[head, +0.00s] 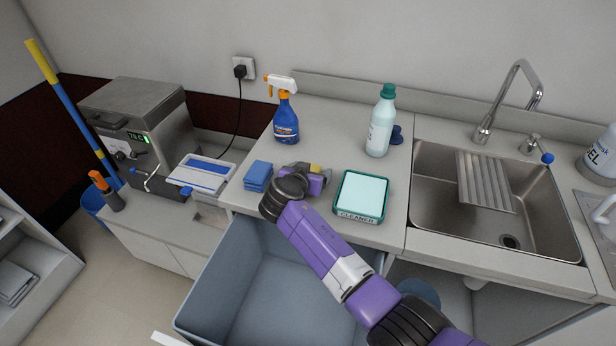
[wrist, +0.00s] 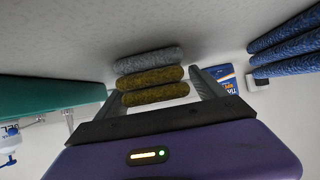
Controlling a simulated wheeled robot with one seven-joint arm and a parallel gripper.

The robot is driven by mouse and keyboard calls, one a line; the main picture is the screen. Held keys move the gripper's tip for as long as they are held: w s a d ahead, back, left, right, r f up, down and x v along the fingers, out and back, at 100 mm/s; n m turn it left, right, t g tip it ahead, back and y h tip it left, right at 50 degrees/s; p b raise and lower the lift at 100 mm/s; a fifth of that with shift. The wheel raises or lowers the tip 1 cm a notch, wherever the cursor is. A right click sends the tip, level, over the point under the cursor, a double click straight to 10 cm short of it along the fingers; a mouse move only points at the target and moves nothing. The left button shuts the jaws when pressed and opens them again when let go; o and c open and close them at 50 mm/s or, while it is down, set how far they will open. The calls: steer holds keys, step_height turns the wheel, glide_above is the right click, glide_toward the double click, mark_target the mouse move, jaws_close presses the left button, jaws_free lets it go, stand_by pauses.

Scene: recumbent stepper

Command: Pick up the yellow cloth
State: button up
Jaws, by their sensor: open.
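The yellow cloth (head: 316,168) is folded and lies on the counter, partly hidden behind my gripper in the head view. In the wrist view, its rolled yellow folds (wrist: 152,78) show ahead, between my two fingers.
Blue cloths (head: 258,176) lie to the left, a green-rimmed cleaner tray (head: 361,195) to the right. A blue spray bottle (head: 285,118) and a white bottle with a green cap (head: 381,122) stand behind. A sink (head: 437,190) is at right. A blue-grey bin (head: 270,290) is below.

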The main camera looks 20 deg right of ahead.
steer(key=c, duration=1.6)
step_height(320, 180, up, 20)
steer(key=b, duration=0.2)
steer(key=shift+b, duration=0.3)
